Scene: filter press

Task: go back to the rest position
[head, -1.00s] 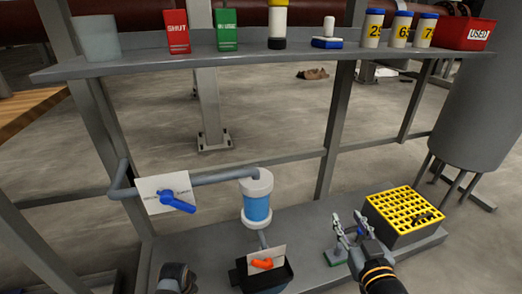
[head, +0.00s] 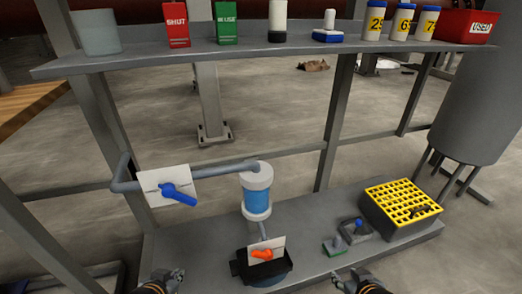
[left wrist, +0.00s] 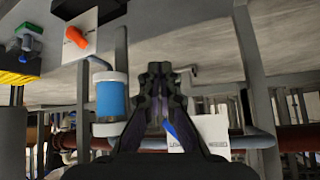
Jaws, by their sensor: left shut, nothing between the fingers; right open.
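My left gripper (head: 172,273) shows at the lower left of the head view. It is shut and empty, and its fingers also show in the left wrist view (left wrist: 160,70). My right gripper (head: 353,275) is at the bottom edge, right of centre, open and empty. It is apart from the small green-based piece (head: 334,246) and the grey block with a blue knob (head: 357,229) on the lower shelf. The clear filter housing with blue inside (head: 257,193) stands between the grippers, further back. Both arms are mostly out of frame.
A blue valve handle (head: 178,193) is on the pipe, an orange one (head: 262,254) above a black basin (head: 276,274). A yellow-topped crate (head: 402,203) stands right. The upper shelf (head: 260,53) carries signs, jars and a red USED bin (head: 467,25).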

